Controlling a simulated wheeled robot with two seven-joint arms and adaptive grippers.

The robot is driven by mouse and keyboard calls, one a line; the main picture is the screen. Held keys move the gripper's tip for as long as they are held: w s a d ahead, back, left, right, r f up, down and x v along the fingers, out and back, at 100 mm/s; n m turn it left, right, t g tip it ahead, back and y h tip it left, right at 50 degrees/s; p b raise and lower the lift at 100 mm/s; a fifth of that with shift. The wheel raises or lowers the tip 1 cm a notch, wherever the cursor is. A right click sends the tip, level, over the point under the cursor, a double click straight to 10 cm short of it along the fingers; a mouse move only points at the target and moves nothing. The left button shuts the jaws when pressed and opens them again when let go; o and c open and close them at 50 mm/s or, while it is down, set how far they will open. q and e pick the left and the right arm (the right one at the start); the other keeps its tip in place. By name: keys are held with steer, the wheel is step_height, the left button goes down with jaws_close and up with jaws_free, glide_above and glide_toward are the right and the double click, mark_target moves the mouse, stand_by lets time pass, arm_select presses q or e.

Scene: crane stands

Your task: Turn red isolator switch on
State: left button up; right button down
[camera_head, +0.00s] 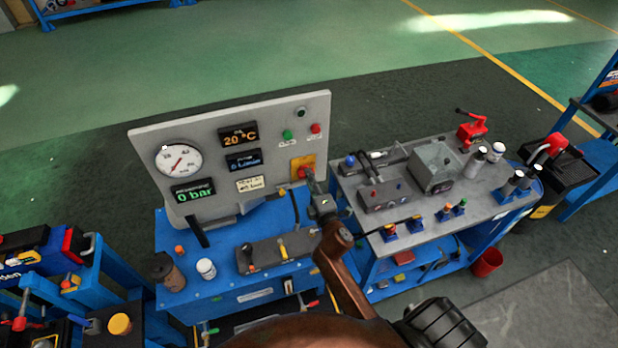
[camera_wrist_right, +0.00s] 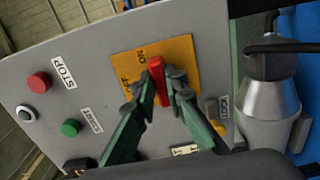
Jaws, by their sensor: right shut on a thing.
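The red isolator switch (camera_head: 302,172) sits on a yellow-orange plate (camera_head: 296,163) at the right side of the grey upright panel (camera_head: 322,130). In the right wrist view the red handle (camera_wrist_right: 157,68) shows on the yellow plate (camera_wrist_right: 180,47), which carries the word ON and part of another word. My right gripper (camera_wrist_right: 158,85) is shut on the red handle, with one finger on each side of it. In the head view the right gripper (camera_head: 312,180) is at the panel, and its arm hides part of the switch. My left gripper is not in view.
The panel also carries a round gauge (camera_head: 180,160), displays, a green button (camera_wrist_right: 70,127) and a red stop button (camera_wrist_right: 39,82). The panel stands on a blue bench (camera_head: 225,290). A second blue bench with a grey top (camera_head: 480,200) stands to the right.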

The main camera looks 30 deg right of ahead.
stand_by(0.4)
steer(key=c, duration=2)
jaws_free()
steer(key=shift+o, duration=0.2)
steer(key=v, duration=1.2)
